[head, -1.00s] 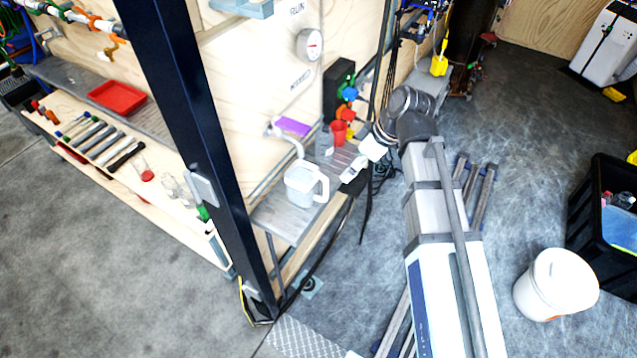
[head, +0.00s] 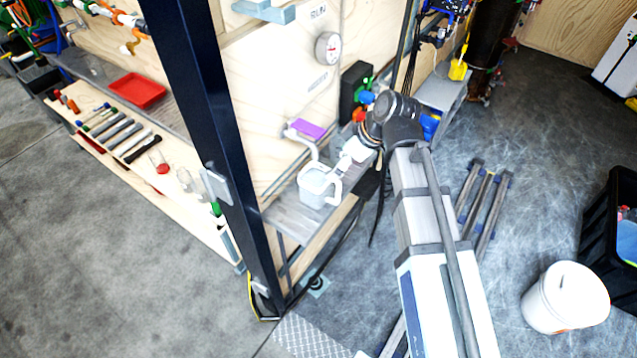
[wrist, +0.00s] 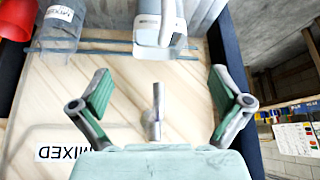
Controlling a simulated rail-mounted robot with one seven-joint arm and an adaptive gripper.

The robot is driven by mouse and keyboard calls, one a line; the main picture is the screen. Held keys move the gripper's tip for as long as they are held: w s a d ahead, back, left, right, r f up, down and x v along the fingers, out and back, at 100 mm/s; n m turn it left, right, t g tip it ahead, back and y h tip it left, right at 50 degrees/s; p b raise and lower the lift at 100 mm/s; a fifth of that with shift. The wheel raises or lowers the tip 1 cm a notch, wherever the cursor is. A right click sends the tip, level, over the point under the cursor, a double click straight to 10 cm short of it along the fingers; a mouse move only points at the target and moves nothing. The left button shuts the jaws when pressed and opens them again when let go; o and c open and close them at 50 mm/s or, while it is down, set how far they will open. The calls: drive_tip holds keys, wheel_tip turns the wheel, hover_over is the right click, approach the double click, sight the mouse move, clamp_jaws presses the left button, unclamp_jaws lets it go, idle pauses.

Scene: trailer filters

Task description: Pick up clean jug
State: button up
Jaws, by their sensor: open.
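A whitish jug with a handle on its right (head: 313,190) stands upright on the grey shelf (head: 290,218) in the head view. In the wrist view a white jug with a thick handle (wrist: 160,36) shows at the top middle, partly cut off by the frame edge. My gripper (wrist: 160,82) is open, with its two green-padded fingers wide apart and nothing between them touching the pads. The jug lies ahead of the fingertips, apart from them. In the head view my gripper (head: 355,150) is just behind and right of the jug; its fingers are hard to make out.
A clear container marked MIXED (wrist: 60,26) and a red cup (wrist: 14,20) stand left of the jug. A thin grey post-like part (wrist: 156,110) shows between the fingers. A dark upright post (head: 205,130) is left of the shelf. A purple-topped fitting (head: 308,130) is above the jug.

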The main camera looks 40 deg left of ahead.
sight(322, 174)
drive_tip(key=shift+p+x, duration=1.35)
drive_tip(key=shift+x, duration=2.85)
drive_tip(key=shift+a+r, duration=0.1)
drive_tip(key=c, duration=1.6)
